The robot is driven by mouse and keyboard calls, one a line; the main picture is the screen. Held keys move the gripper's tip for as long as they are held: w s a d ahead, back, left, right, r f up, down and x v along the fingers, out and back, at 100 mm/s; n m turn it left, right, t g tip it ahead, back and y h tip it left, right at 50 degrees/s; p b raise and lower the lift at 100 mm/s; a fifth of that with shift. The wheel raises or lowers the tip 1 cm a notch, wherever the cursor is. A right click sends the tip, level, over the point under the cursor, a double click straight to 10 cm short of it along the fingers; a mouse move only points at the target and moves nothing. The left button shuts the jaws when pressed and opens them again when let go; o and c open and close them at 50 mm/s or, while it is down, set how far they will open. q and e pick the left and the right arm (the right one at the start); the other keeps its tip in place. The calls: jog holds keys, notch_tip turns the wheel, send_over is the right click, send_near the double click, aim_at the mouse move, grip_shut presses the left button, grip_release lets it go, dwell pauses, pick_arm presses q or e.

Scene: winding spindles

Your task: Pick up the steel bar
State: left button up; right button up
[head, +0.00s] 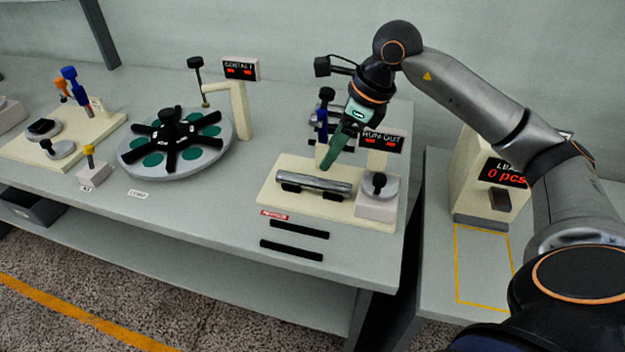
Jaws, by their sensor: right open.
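The steel bar (314,182) is a grey cylinder lying on its side across dark supports on a cream base plate (285,205), under the RUN-OUT display (383,140). My right gripper (326,164) comes down from above with its green fingers pointing at the bar. Its fingertips are just above or behind the middle of the bar, and I cannot tell whether they touch it. It is open, and nothing shows between the fingers. My left gripper is not in view.
A block with a black knob (378,192) stands right of the bar. Two black strips (298,229) lie in front. A round turntable (175,163) is at left. A scale (490,180) stands at far right.

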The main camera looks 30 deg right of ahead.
send_over(315, 178)
jog(key=s, duration=0.2)
jog(key=f, duration=0.4)
jog(key=shift+w+d+f, duration=0.1)
jog(key=shift+w+d, duration=0.05)
jog(key=shift+d, duration=0.25)
jog(key=x, duration=0.5)
jog(key=shift+d+f, duration=0.2)
jog(key=shift+d, duration=0.05)
grip_shut()
jog(key=shift+r, duration=0.15)
